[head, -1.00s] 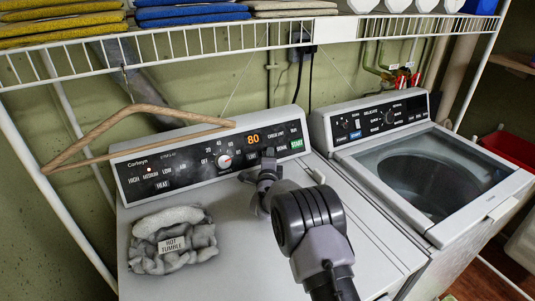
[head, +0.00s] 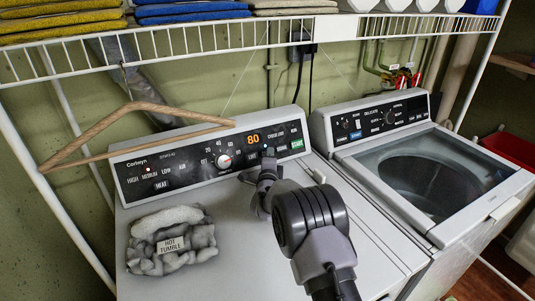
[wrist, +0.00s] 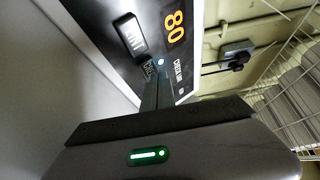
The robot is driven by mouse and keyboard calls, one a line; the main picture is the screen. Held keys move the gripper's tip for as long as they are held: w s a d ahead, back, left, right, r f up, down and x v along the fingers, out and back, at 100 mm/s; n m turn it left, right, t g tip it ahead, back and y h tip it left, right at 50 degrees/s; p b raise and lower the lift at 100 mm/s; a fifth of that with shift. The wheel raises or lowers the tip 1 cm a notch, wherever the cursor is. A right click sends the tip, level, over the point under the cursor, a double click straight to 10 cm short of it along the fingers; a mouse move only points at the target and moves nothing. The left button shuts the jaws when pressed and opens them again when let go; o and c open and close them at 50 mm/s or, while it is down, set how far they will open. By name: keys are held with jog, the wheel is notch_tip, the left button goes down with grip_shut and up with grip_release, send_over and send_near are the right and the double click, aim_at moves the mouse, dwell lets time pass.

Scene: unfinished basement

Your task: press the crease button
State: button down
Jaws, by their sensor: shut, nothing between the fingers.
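The dryer's control panel (head: 215,155) has rows of dark buttons and an orange display (head: 253,139) reading 80. My gripper (head: 268,155) is shut and empty, its tips at the panel just right of and below the display. In the wrist view the shut fingers (wrist: 157,90) reach a small, partly hidden button (wrist: 148,70), whose label looks like CREASE. The fingertips look touching or very near it; I cannot tell how far it is pressed. A small bluish-white light (wrist: 161,62) glows beside it.
A wooden hanger (head: 130,112) hangs from the wire shelf (head: 200,45) in front of the panel's left part. A washer (head: 420,170) stands at the right.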

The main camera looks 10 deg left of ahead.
jog(key=shift+s+d+r, duration=0.2)
jog(key=shift+s+d, duration=0.05)
jog(key=shift+s, duration=0.2)
jog(key=shift+s+d+r+b, duration=0.55)
jog(key=shift+s+d, duration=0.1)
jog(key=shift+s, duration=0.3)
jog(key=shift+s+d+r+b, duration=0.45)
jog(key=shift+s+d+r, duration=0.15)
jog(key=shift+s, duration=0.3)
